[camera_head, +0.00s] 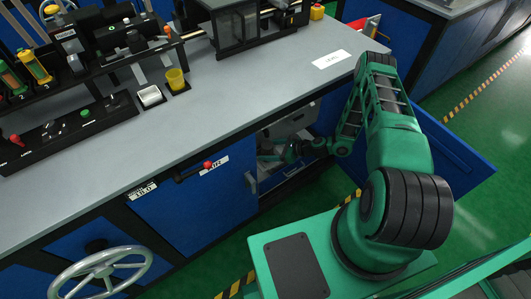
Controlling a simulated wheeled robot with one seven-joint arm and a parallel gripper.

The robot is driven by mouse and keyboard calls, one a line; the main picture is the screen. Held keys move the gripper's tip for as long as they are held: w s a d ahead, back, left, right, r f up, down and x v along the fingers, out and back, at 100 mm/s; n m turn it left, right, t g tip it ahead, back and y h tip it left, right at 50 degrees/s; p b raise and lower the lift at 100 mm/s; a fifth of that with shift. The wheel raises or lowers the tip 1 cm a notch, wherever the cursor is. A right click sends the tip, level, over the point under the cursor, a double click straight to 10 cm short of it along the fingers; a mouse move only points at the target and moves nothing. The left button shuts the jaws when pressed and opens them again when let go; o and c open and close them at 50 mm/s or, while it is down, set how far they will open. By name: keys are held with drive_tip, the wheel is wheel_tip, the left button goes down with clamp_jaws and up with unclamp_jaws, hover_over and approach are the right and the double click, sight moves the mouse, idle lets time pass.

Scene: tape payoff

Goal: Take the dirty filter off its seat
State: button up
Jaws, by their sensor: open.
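The compartment's back and lower parts are in shadow.
A blue door (455,158) stands open at the compartment's right. The worktop (245,90) edge lies above my wrist. A closed blue panel (195,205) with a red knob (208,165) is at left, and a handwheel (100,272) stands at lower left.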

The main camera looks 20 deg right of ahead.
drive_tip(key=shift+w+a+f, duration=0.15)
drive_tip(key=shift+w+a, duration=0.05)
drive_tip(key=shift+a, duration=0.05)
drive_tip(key=shift+c, duration=0.3)
drive_tip(key=c, duration=1.1)
drive_tip(key=shift+c, duration=0.2)
